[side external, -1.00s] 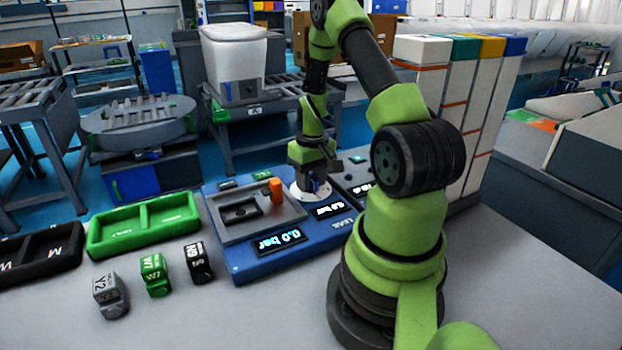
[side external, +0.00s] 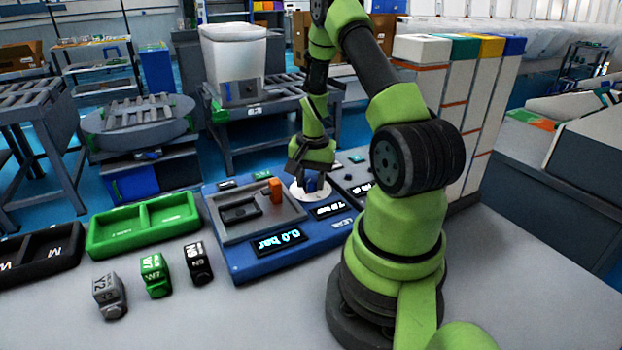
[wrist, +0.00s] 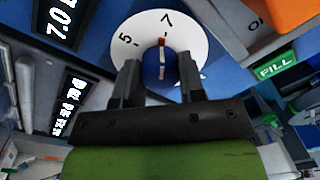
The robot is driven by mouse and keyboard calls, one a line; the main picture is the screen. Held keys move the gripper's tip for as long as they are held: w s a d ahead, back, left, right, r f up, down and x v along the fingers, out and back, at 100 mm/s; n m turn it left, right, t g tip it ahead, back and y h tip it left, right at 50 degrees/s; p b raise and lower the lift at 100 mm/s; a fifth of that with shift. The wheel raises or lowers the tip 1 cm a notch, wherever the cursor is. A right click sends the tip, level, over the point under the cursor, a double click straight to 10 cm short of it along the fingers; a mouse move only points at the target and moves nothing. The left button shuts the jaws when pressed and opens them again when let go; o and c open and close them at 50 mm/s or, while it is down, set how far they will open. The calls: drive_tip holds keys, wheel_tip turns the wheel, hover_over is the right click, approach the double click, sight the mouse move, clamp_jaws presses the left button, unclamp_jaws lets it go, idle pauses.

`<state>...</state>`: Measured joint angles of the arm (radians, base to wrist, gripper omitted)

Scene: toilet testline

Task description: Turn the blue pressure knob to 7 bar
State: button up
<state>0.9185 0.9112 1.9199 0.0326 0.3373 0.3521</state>
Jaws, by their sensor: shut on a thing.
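The blue pressure knob (wrist: 154,66) sits on a round white dial (wrist: 187,37) marked 5 and 7. Its white line and orange mark point close to the 7. The pressure display (wrist: 61,14) in the wrist view starts with 7.0; its end is cut off. My gripper (wrist: 160,72) is shut on the knob, with a dark finger on either side of it. In the side view my gripper (side external: 309,176) points down over the dial (side external: 301,193), and a bit of the blue knob (side external: 311,184) shows under it.
The knob's blue panel (side external: 240,262) carries a larger display (side external: 278,241) reading 0.0 bar, and an orange handle (side external: 275,190). A green FILL label (wrist: 277,63) lies right of the knob. A green tray (side external: 100,242) and several small labelled blocks (side external: 155,276) stand to the left.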

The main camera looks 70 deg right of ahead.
sight(313, 179)
drive_tip(key=shift+m, duration=0.7)
drive_tip(key=o, duration=0.9)
drive_tip(key=r, duration=1)
drive_tip(key=shift+s, duration=0.2)
